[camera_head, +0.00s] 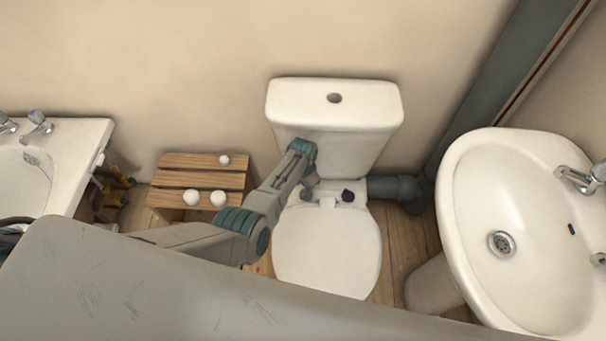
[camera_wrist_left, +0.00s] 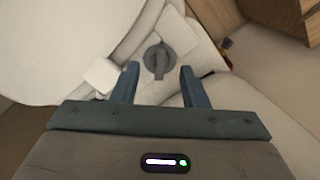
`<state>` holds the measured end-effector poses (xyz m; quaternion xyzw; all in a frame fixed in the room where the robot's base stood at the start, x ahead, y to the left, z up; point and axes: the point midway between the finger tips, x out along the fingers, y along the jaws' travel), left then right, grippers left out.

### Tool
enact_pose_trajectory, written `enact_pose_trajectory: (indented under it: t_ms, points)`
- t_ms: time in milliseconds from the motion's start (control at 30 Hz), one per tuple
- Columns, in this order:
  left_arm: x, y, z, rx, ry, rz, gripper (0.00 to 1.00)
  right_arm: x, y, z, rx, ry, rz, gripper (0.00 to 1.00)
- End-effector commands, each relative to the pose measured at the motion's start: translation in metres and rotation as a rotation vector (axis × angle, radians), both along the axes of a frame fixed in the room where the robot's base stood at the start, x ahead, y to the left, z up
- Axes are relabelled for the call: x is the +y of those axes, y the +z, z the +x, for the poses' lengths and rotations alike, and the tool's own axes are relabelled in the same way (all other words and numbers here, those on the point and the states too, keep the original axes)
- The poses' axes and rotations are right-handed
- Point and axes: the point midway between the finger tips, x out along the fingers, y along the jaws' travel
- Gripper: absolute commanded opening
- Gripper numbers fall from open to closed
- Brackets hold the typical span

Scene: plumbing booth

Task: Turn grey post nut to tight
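The grey post nut (camera_wrist_left: 158,58) is round with a raised bar, on a white toilet hinge mount in the left wrist view. My left gripper (camera_wrist_left: 159,70) is open, its two blue-grey fingertips on either side of the nut's bar with gaps on both sides. I cannot tell how deep the fingers reach or whether they touch anything. In the head view my left gripper (camera_head: 310,185) is over the left hinge post at the rear of the toilet seat (camera_head: 327,250), largely hiding that nut. A second dark nut (camera_head: 348,195) shows on the right post. My right gripper is not in view.
The white cistern (camera_head: 335,108) stands close behind my left gripper. A wooden slatted stool (camera_head: 172,178) with several white balls is to the left. A washbasin (camera_head: 535,240) stands at the right, and a grey waste pipe (camera_head: 395,187) runs beside the toilet.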

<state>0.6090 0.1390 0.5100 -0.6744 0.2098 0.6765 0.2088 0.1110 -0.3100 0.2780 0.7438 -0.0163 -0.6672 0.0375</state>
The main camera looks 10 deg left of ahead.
Motion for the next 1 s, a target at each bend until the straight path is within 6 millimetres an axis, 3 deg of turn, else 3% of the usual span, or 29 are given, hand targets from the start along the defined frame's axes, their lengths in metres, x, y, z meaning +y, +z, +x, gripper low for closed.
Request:
enact_pose_trajectory:
  t_ms: [200, 400, 1000]
  points:
    - [0.0, 0.038, -0.001, 0.001, 0.001, -0.001, 0.4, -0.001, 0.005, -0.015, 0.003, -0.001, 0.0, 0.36]
    - [0.0, 0.054, -0.001, 0.003, 0.0, -0.001, 0.4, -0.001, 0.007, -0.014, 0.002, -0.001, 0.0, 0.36]
    - [0.0, 0.057, -0.001, 0.003, 0.0, -0.001, 0.4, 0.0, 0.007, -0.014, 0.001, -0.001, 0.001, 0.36]
